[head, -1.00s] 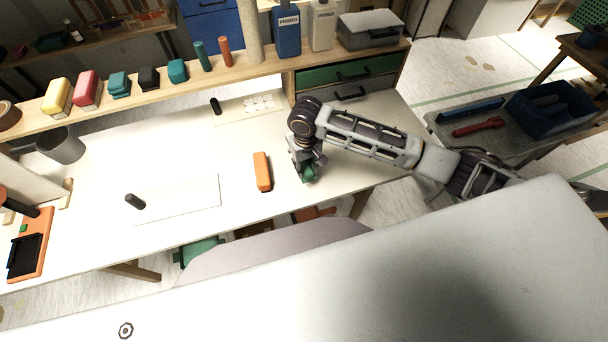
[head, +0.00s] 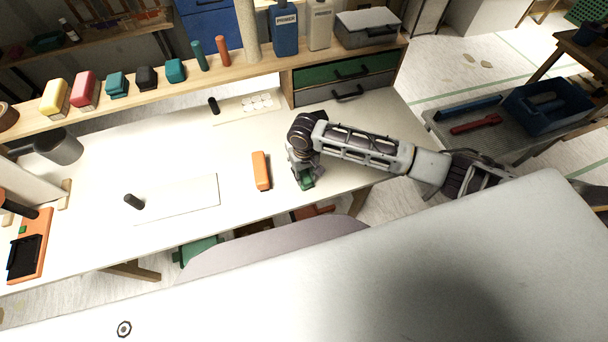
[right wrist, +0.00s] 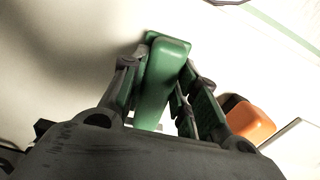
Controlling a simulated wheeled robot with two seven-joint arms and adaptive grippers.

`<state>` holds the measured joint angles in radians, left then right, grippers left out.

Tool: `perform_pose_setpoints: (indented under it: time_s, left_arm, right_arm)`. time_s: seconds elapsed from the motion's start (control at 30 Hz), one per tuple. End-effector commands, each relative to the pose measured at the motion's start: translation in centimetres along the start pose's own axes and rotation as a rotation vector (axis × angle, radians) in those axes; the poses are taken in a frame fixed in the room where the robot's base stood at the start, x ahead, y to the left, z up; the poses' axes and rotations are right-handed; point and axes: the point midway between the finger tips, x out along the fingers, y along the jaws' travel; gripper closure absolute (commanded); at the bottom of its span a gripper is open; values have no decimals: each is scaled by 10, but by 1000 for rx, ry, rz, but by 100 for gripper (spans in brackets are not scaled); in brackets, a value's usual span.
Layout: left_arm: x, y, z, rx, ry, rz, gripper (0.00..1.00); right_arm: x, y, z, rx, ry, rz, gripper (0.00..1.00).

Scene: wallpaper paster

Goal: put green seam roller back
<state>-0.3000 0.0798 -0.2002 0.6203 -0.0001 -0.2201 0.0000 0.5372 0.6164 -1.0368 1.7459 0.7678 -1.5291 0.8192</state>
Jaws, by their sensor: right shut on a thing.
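The green seam roller (right wrist: 162,82) shows as a smooth, rounded green block between the two fingers of my right gripper in the right wrist view. My right gripper (head: 305,180) is shut on it. In the head view only a small part of the green roller (head: 307,182) shows under the gripper, low over the right part of the white worktable (head: 240,130). I cannot tell whether it touches the tabletop. My left gripper is not in view.
An orange block-like tool (head: 261,171) lies just left of my right gripper. A pale flat board (head: 190,197) with a dark peg-like piece (head: 133,202) lies further left. The back shelf holds several coloured blocks, bottles and a drawer unit (head: 345,80).

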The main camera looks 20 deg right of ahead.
Motion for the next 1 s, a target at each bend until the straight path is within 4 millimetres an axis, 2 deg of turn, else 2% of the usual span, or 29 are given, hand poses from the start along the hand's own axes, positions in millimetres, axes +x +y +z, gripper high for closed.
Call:
perform_pose_setpoints:
  time_s: [0.03, 0.2, 0.9, 0.93, 1.0]
  left_arm:
    - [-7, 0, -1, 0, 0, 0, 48]
    - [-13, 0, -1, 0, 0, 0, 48]
    - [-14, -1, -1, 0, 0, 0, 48]
    - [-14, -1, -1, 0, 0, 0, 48]
    - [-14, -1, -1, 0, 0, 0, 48]
  right_arm:
    - [-1, 0, 0, 0, 0, -1, 100]
    - [8, 0, 0, -1, 1, 1, 100]
    - [18, 0, 0, 0, 1, 0, 100]
    - [18, 0, 0, 0, 1, 0, 67]
    - [18, 0, 0, -1, 0, 1, 58]
